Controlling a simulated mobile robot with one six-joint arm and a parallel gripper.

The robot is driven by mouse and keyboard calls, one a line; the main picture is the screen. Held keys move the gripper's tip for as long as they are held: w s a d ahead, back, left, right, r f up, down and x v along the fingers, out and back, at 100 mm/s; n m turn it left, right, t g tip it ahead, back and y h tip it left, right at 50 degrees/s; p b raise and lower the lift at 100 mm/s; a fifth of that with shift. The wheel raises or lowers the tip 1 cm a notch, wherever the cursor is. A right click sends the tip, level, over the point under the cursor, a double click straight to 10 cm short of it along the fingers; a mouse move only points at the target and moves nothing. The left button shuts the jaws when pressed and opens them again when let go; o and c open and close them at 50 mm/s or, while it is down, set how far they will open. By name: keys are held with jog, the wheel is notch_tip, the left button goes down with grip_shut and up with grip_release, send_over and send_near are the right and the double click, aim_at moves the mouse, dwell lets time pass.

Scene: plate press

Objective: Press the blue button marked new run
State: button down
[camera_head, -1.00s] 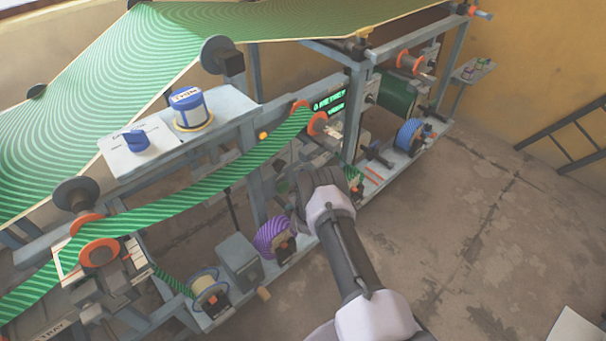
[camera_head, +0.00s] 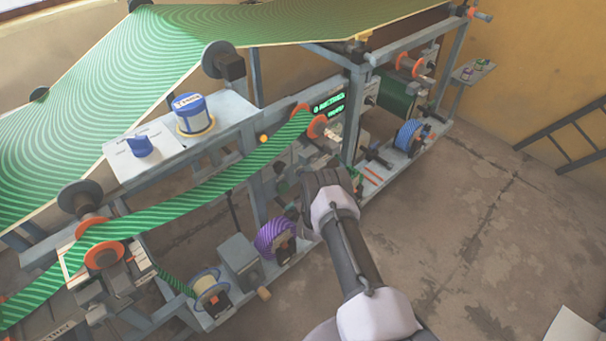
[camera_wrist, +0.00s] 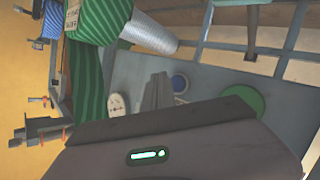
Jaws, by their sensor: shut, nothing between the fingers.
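In the wrist view, a round blue button (camera_wrist: 180,83) with a pale rim sits on a grey panel (camera_wrist: 205,78). Any lettering on it is too small to read. My gripper (camera_wrist: 158,84) shows its two fingers shut together, empty, beside the blue button on its left in the picture. I cannot tell whether they touch the panel. In the head view my gripper end (camera_head: 322,180) is by the machine frame, below the green-lit display (camera_head: 329,104); its fingers and the blue button are hidden or too small to make out there.
In the wrist view a green disc (camera_wrist: 243,101) is right of the button and a white oval dial (camera_wrist: 117,104) left. A ribbed silver cylinder (camera_wrist: 148,34) is above.

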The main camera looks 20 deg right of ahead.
jog(key=s+p, duration=0.1)
jog(key=s, duration=0.1)
jog(key=s+d+p, duration=0.1)
jog(key=shift+s+d, duration=0.15)
jog(key=shift+s, duration=0.2)
dwell(0.5)
